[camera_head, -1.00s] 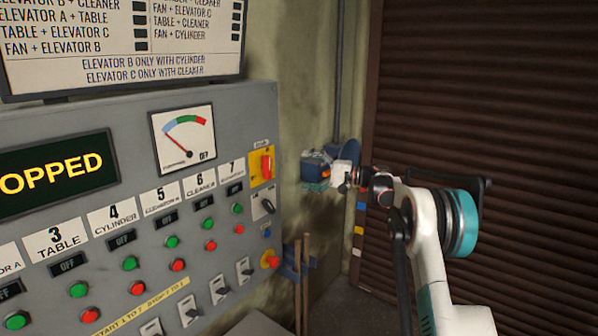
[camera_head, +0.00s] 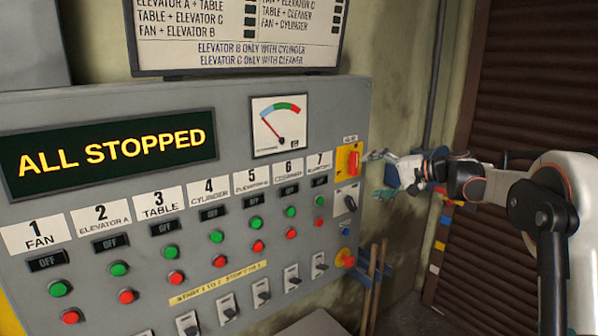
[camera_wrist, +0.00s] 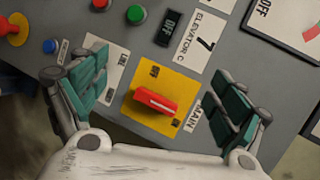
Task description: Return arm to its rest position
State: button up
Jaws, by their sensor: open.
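My arm comes in from the right in the head view, and my gripper (camera_head: 380,173) is beside the right edge of the grey control panel (camera_head: 95,105). The gripper's teal-padded fingers are spread apart with nothing between them. In the wrist view my gripper (camera_wrist: 160,95) faces the panel, one finger on each side of the red main switch handle (camera_wrist: 155,103) on its yellow plate (camera_wrist: 145,122). The red handle (camera_head: 354,161) also shows in the head view, just left of the fingers. I cannot tell exactly how far the fingers are from the panel.
The display (camera_head: 110,150) reads "ALL STOPPED". Green and red buttons fill the panel's lower part. A sign (camera_head: 235,35) hangs above it. Wooden handles (camera_head: 374,280) stand at the panel's right side. A brown slatted shutter (camera_head: 500,100) is behind my arm.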

jog(key=s+a+f+n+g+h+b, duration=0.1)
jog(key=s+a+f+h+b, duration=0.25)
jog(key=s, duration=0.85)
jog(key=s+a+f+n+h+b, duration=0.25)
jog(key=s+a, duration=0.25)
jog(key=s, duration=0.7)
jog(key=s+d+f+n+h+b, duration=0.1)
jog(key=s+d+f+h+b, duration=0.1)
jog(key=s+f, duration=0.7)
jog(key=s+d+f+n+h+b, duration=0.1)
jog(key=s+d+f+h+b, duration=0.2)
jog(key=s+f, duration=0.6)
jog(key=s+d+h, duration=0.1)
jog(key=s, duration=0.5)
jog(key=shift+d, duration=0.2)
jog(key=shift+s, duration=0.1)
